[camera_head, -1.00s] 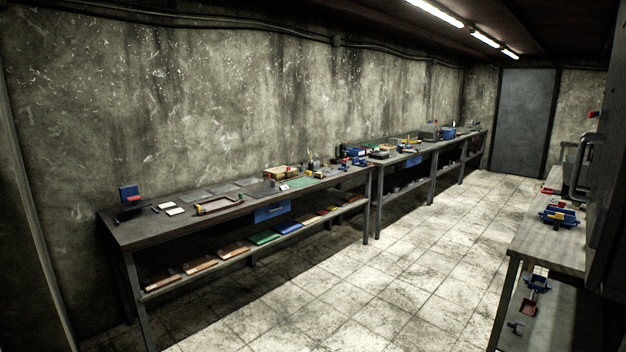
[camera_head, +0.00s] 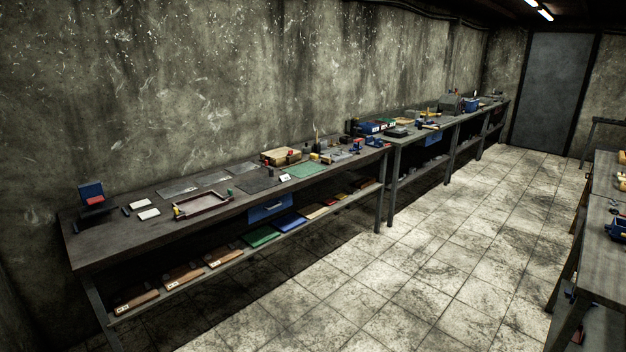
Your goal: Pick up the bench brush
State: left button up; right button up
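I cannot make out the bench brush for certain; the small items on the benches are too small to tell apart. A long dark workbench (camera_head: 130,238) runs along the left wall, with many small tools on top. Wooden-handled pieces (camera_head: 183,276) lie on its lower shelf at the near end; I cannot tell what they are. Neither of my grippers is in view.
A second bench (camera_head: 470,118) continues along the wall toward a grey door (camera_head: 548,92). Another bench (camera_head: 606,253) stands at the right edge. The tiled floor (camera_head: 440,240) between them is clear. A blue drawer (camera_head: 270,208) hangs under the near bench.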

aim_at(325, 159)
jog(key=i+z, duration=0.1)
jog(key=i, duration=2.25)
